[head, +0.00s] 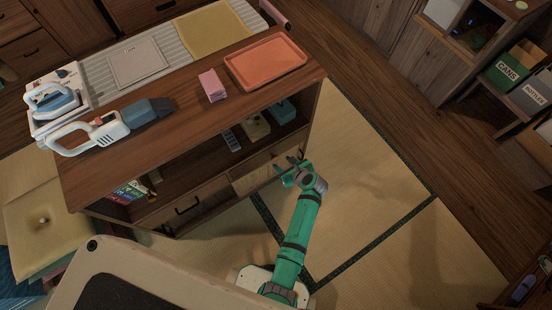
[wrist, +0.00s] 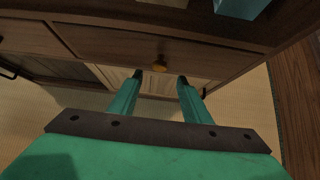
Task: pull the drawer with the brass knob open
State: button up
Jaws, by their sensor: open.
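The drawer with the brass knob (wrist: 110,43) is a dark wooden front low in the cabinet, and it looks shut in the wrist view. Its small round brass knob (wrist: 160,67) sits near the middle of that front. My gripper (wrist: 158,77) is open, with its two teal fingers pointing at the drawer and the knob between and just beyond the tips. I cannot tell whether they touch it. In the head view my gripper (head: 293,165) is in front of the right part of the cabinet (head: 185,140), and the knob is hidden there.
A drawer with a dark bar handle (head: 187,206) is to the left in the same cabinet. Open shelves above hold a teal box (head: 283,110) and books (head: 128,192). A red tray (head: 265,62) and a handheld vacuum (head: 110,128) lie on top. The tatami (head: 370,160) in front is clear.

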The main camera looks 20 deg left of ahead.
aim_at(275, 158)
jog(key=x, duration=0.9)
jog(key=shift+s, duration=0.1)
jog(key=shift+c, duration=0.6)
jog(key=shift+s, duration=0.15)
grip_shut()
